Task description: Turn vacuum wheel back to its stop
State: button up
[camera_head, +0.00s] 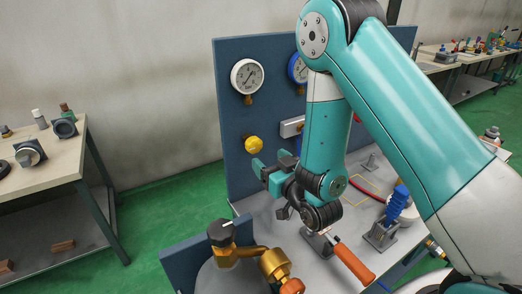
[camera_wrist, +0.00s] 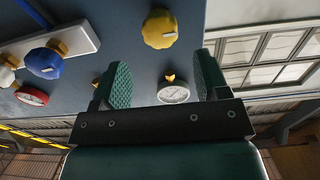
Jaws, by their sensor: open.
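A yellow wheel (camera_head: 253,144) is mounted on the blue upright panel (camera_head: 232,106), below a white-faced gauge. It also shows in the wrist view (camera_wrist: 160,29), beyond my fingertips, with a pale mark on its face. I cannot read a label that says which wheel is the vacuum wheel. My gripper (camera_head: 266,171) is just below and right of the yellow wheel in the head view. In the wrist view my gripper (camera_wrist: 164,76) is open with nothing between its two green pads, apart from the wheel. A blue wheel (camera_wrist: 45,62) sits on a pale block at the left.
Gauges (camera_head: 247,76) sit on the upper panel, partly behind my arm. A brass valve with a black knob (camera_head: 221,232) stands in front. An orange-handled tool (camera_head: 354,262) and a blue fitting (camera_head: 397,203) are on the bench. A side table (camera_head: 58,160) stands left.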

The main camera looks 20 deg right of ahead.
aim_at(256, 147)
jog(key=shift+w+a+r+p, duration=0.1)
jog(key=shift+w+a+p, duration=0.2)
jog(key=shift+w, duration=0.6)
jog(key=shift+w+a+f+p, duration=0.1)
jog(key=shift+w+p, duration=0.25)
jog(key=shift+w, duration=0.55)
jog(key=shift+w+a+r+p, duration=0.15)
jog(key=shift+w+p, duration=0.2)
jog(key=shift+w, duration=0.9)
jog(key=shift+w+a+b, duration=0.1)
jog(key=shift+w+b, duration=0.05)
jog(key=shift+b, duration=0.2)
